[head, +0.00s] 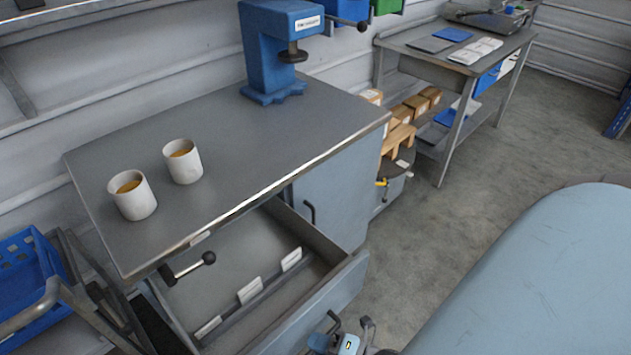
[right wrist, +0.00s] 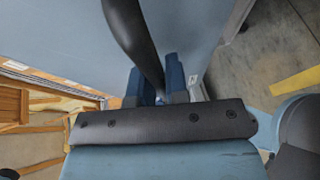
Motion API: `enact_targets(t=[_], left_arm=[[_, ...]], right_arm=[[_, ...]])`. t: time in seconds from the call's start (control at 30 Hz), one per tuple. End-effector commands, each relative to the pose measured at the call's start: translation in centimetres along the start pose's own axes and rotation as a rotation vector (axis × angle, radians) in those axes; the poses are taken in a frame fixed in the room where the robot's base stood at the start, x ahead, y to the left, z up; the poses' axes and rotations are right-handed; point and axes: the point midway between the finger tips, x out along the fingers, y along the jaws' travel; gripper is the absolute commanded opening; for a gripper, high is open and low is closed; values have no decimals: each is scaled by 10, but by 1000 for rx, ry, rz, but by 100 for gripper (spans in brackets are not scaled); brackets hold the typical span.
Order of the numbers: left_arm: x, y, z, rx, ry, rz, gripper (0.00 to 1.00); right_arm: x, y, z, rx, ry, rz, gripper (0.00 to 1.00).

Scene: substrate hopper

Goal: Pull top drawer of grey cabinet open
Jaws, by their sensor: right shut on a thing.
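The grey cabinet (head: 290,120) stands against the wall, with a dark worktop. Its top drawer (head: 325,290) is pulled well out, showing a long divider with several white labels inside. My right gripper (head: 345,338) is at the outer side of the drawer front, at the bottom edge of the head view. In the right wrist view my right gripper (right wrist: 158,95) is shut on the dark drawer handle (right wrist: 135,40), which runs between its blue fingers. My left gripper is not in view.
Two white cups (head: 183,161) and a blue press (head: 275,50) stand on the worktop. A blue crate (head: 28,280) is at the left.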

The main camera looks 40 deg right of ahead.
Motion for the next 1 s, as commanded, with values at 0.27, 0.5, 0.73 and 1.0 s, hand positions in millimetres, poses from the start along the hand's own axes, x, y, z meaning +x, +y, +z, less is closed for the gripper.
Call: enact_targets(t=[0.27,0.5,0.73,1.0], left_arm=[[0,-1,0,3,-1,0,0],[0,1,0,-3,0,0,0],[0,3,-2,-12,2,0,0],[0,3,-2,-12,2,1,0]], right_arm=[[0,0,1,0,-1,0,35],[0,0,0,0,-1,0,40],[-16,-1,0,1,-2,-3,40],[-76,-1,0,1,-2,-4,40]])
